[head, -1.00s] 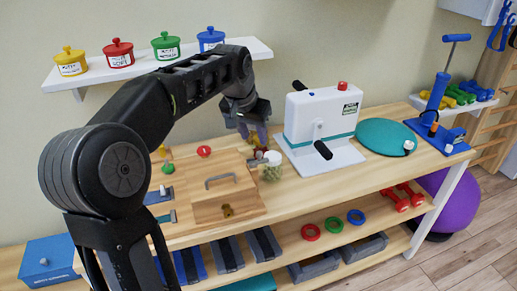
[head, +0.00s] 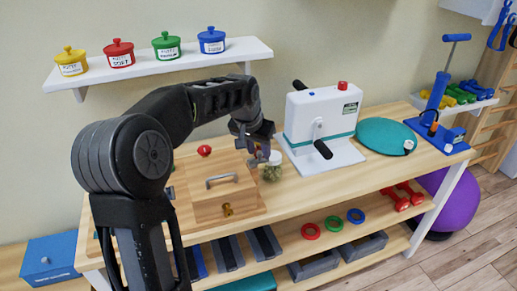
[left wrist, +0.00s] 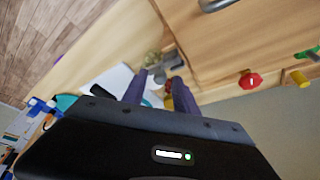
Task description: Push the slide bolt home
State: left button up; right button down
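The wooden board with latches (head: 247,208) lies on the bench. It bears a grey handle (head: 222,178), a brass fitting (head: 227,209) and a red knob (head: 204,150). My left gripper (head: 260,153) is over the board's right rear edge, close to the glass jar (head: 271,169). In the left wrist view its two purple fingers (left wrist: 158,82) are apart. A grey metal piece (left wrist: 170,62), perhaps the slide bolt, shows by the fingertips; I cannot tell whether they touch it. In the head view the gripper hides this spot. My right gripper is not in view.
A white device with a black crank (head: 318,118) stands just right of the jar. A teal disc (head: 385,136) lies farther right. A shelf with several pots (head: 175,62) hangs behind. My left arm covers the board's left part.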

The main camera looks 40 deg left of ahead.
pick_arm(q)
grip_shut()
dwell(1.2)
